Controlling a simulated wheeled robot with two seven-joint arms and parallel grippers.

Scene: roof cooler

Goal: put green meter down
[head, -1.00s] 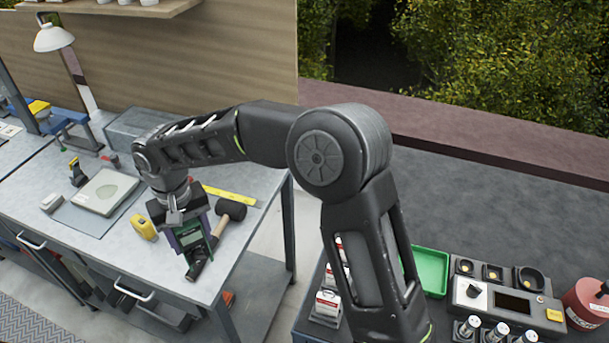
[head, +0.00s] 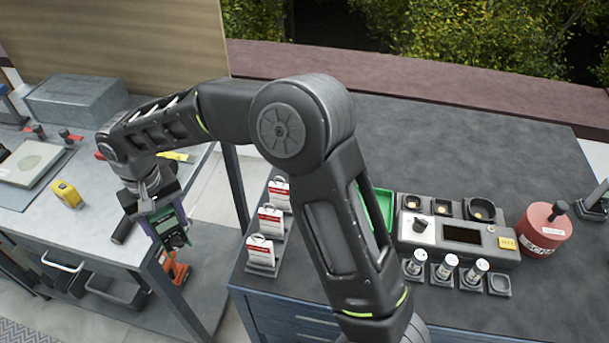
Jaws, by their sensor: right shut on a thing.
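My right gripper (head: 152,206) is shut on the green meter (head: 168,229), a device with a green case and a dark face. It holds the meter up near the right front corner of the grey workbench (head: 98,238), partly over the gap between that bench and the dark counter. The meter hangs below the jaws, tilted, and its upper part is hidden by the gripper. My left gripper is not in view.
The dark counter (head: 400,112) holds white tagged stands (head: 262,250), a green tray (head: 384,207) partly behind my arm, a tester (head: 462,236), several small cylinders (head: 445,267) and a red canister (head: 543,228). A yellow tape measure (head: 66,193) lies on the workbench. An orange tool (head: 175,268) is below.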

